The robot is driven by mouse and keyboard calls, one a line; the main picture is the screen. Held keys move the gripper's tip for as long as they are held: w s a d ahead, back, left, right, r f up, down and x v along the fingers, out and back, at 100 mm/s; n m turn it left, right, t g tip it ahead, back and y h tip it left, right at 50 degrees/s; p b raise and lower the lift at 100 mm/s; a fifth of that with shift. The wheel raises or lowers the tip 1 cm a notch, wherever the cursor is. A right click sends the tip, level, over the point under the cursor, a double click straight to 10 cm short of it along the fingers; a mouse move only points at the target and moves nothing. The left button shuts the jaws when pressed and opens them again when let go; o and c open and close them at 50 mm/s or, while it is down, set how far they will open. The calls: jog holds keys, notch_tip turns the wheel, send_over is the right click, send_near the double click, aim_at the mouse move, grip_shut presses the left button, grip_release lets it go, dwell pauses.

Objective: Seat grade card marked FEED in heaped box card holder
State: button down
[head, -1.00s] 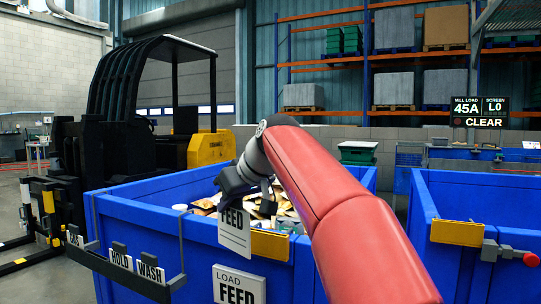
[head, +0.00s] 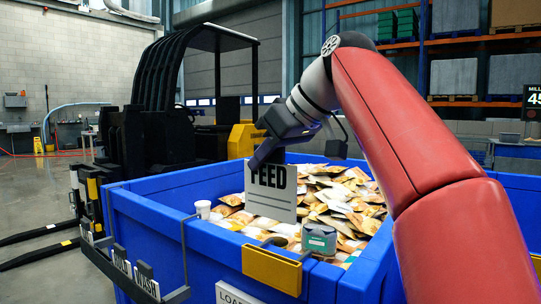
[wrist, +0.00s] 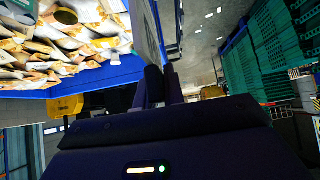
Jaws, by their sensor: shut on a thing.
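My gripper (head: 262,158) is shut on the top of the white FEED card (head: 272,200) and holds it upright, its lettering facing the head view. In the wrist view the fingers (wrist: 160,85) pinch the card (wrist: 145,30), seen nearly edge-on. The yellow card holder (head: 272,270) is on the front wall of the heaped blue box (head: 215,245). In the head view the card's lower edge appears above the holder, with a visible gap; the depth between them is hard to tell. The fingertips are partly hidden in the head view.
The box is heaped with packets (head: 345,200), a white cup (head: 203,207) and a tin (head: 319,239). A grey rack (head: 178,296) at the front left holds the HOLD (head: 121,262) and WASH (head: 146,280) cards. A forklift (head: 150,140) stands behind.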

aim_at(296, 198)
jog(key=shift+s+d, duration=0.1)
notch_tip(296, 198, down, 6)
jog(key=b, duration=0.5)
jog(key=shift+r, duration=0.1)
notch_tip(296, 198, down, 7)
jog(key=b, duration=0.5)
jog(key=shift+r, duration=0.2)
dwell(4.0)
jog(key=c, duration=1.4)
grip_release()
jog(key=shift+p+v, duration=1.2)
jog(key=shift+v, duration=2.75)
